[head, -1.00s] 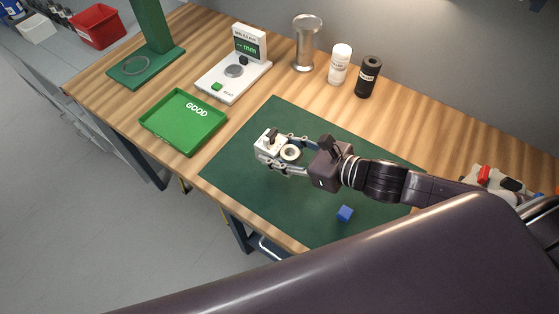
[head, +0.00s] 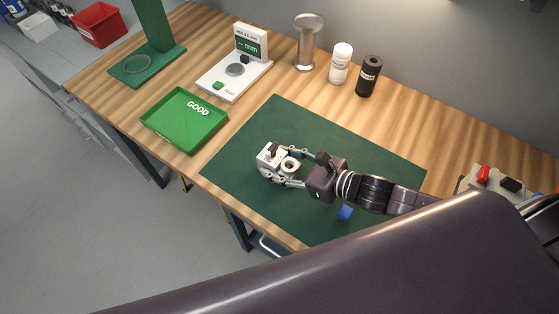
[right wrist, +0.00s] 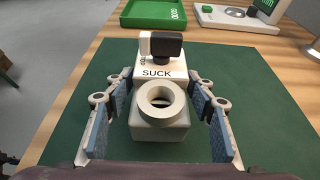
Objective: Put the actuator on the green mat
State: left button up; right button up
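The actuator (head: 266,161) is a white block with a black lever and a pale ring. It stands upright on the green mat (head: 270,115), towards its left edge. In the right wrist view the actuator (right wrist: 160,128) shows the word SUCK, with its ring towards me. My right gripper (head: 287,168) is open. In the right wrist view its blue-grey finger pads (right wrist: 162,118) stand on either side of the actuator with gaps between. My left gripper is not in view.
The green GOOD tray (head: 165,132) and a white gauge (head: 215,92) are beyond the mat. A metal stand (head: 305,50), a white bottle (head: 341,65) and a black bottle (head: 368,78) stand behind it.

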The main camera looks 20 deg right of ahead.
jog(key=shift+o, duration=0.7)
jog(key=shift+r, duration=0.1)
jog(key=shift+b+v, duration=0.3)
jog(key=shift+v, duration=5.7)
